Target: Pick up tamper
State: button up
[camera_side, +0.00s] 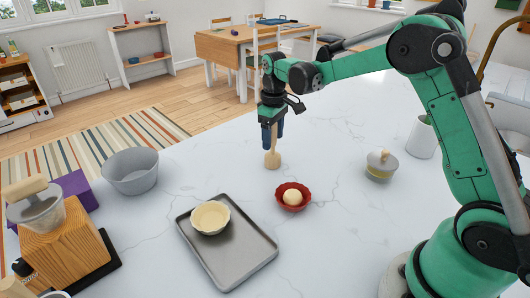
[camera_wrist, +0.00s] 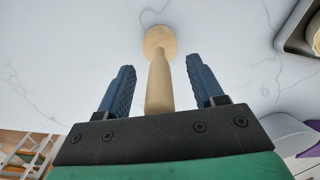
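The tamper (camera_side: 272,160) is a pale wooden piece with a wider round end, standing upright on the white countertop. My gripper (camera_side: 273,142) points down over it, with the fingers around its upper part. In the wrist view the tamper (camera_wrist: 160,78) lies between the two blue fingers of my gripper (camera_wrist: 160,68). A gap shows on each side of it, so the fingers are open and not touching it.
A red bowl with a pale ball (camera_side: 292,197) is close in front. A metal tray (camera_side: 245,252) holds a cream dish (camera_side: 211,217). A grey bowl (camera_side: 131,171) is left, a lidded pot (camera_side: 381,165) right. The counter around the tamper is clear.

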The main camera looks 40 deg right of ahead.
grip_shut()
dwell(1.3)
